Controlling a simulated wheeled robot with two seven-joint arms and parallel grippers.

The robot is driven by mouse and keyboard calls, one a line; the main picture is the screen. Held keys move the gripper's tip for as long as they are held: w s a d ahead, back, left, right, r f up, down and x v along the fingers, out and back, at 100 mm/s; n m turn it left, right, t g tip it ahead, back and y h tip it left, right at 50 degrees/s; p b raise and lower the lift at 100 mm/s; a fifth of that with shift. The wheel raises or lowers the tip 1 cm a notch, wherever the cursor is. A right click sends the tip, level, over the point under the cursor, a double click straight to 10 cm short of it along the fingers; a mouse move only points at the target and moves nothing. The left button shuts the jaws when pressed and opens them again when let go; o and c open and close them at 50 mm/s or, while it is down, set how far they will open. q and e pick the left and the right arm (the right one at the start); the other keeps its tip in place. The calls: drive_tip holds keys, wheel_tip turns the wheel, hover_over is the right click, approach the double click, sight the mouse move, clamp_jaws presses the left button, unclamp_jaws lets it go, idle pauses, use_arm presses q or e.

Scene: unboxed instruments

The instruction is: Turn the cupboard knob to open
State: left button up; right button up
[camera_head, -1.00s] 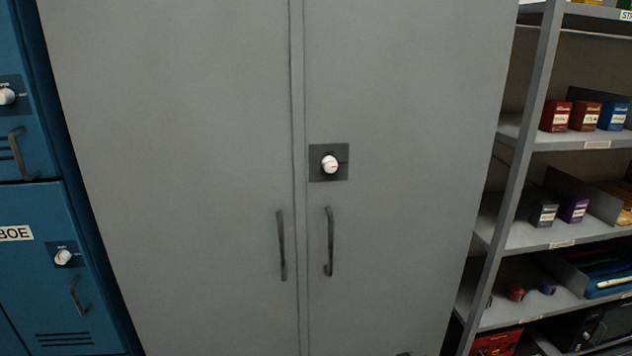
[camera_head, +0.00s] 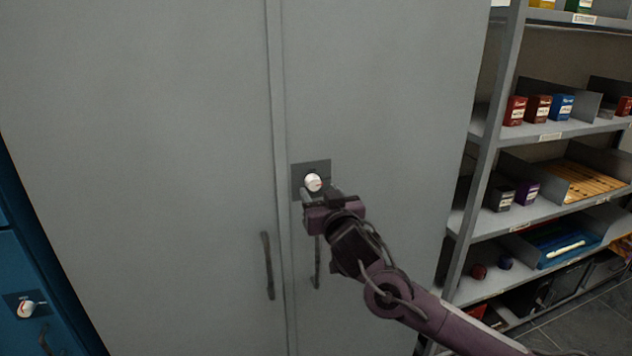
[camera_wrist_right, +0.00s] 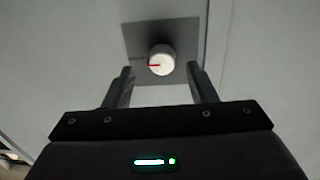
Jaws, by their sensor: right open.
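The grey cupboard (camera_head: 160,150) has two tall doors, both shut. Its white knob (camera_head: 313,182) sits on a dark square plate on the right door. The knob also shows in the right wrist view (camera_wrist_right: 161,60), with a red mark on its face pointing left in that picture. My right gripper (camera_head: 322,194) is open and empty close to the knob, just below and right of it in the head view. In the wrist view its two fingers point toward the knob, which shows between and beyond their tips. My left gripper is out of view.
Two dark handles sit below the knob; the left one (camera_head: 267,265) is clear, the right one (camera_head: 317,262) is partly behind my arm. A grey shelf rack (camera_head: 487,140) with small boxes stands at right. A blue locker (camera_head: 22,270) stands at left.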

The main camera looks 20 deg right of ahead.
sight(314, 186)
drive_tip(key=w, duration=0.3)
drive_tip(key=shift+w+a+p, duration=0.1)
drive_tip(key=shift+a+p, duration=0.1)
drive_tip(key=shift+p, duration=0.2)
drive_tip(key=shift+d, duration=0.1)
drive_tip(key=shift+c, duration=0.2)
drive_tip(key=c, duration=0.9)
